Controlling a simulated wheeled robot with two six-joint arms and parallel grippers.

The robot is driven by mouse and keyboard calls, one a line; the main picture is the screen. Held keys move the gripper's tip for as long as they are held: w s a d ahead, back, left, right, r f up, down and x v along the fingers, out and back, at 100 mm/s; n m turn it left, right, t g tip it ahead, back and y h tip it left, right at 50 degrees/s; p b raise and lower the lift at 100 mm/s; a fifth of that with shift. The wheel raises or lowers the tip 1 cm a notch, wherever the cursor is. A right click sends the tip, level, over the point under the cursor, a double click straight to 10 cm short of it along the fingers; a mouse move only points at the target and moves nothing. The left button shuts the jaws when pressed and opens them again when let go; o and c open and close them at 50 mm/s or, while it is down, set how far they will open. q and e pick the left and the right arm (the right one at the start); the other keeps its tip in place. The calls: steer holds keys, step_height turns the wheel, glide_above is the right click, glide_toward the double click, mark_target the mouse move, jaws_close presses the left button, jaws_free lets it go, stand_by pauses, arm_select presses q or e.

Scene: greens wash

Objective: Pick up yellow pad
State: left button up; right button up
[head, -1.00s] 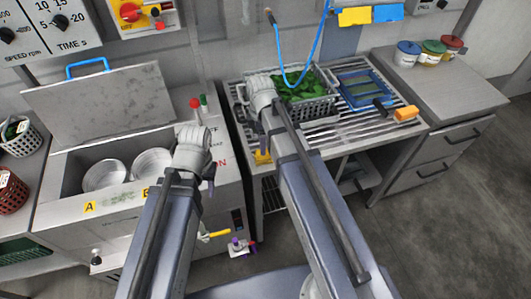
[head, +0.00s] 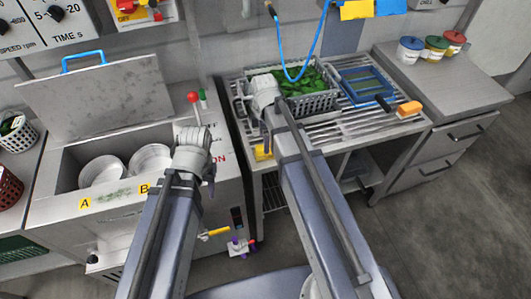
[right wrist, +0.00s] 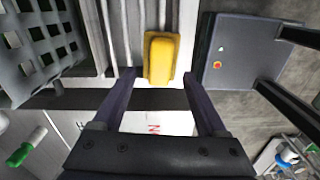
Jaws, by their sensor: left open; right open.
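The yellow pad (head: 262,153) lies at the front left edge of the slatted rack, partly hidden by my right arm in the head view. In the right wrist view the pad (right wrist: 162,58) shows whole, as a yellow block ahead of the fingertips and roughly centred between them. My right gripper (right wrist: 157,75) is open and empty, its fingers apart on either side of the pad's near end. In the head view my right gripper (head: 268,141) points down near the pad. My left gripper (head: 208,186) is open and empty over the front of the steel machine.
A grey basket of greens (head: 306,101) stands on the rack (head: 343,130) behind the pad. A blue-framed tray (head: 362,85) and an orange block (head: 409,108) sit further right. The steel machine (head: 120,205) with a red-knobbed lever (head: 194,98) is left.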

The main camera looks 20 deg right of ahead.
steer(key=f+b, duration=0.4)
steer(key=shift+d+f, duration=0.2)
steer(key=shift+f, duration=0.15)
steer(key=shift+r, duration=0.1)
steer(key=shift+c, duration=0.2)
steer(key=c, duration=0.9)
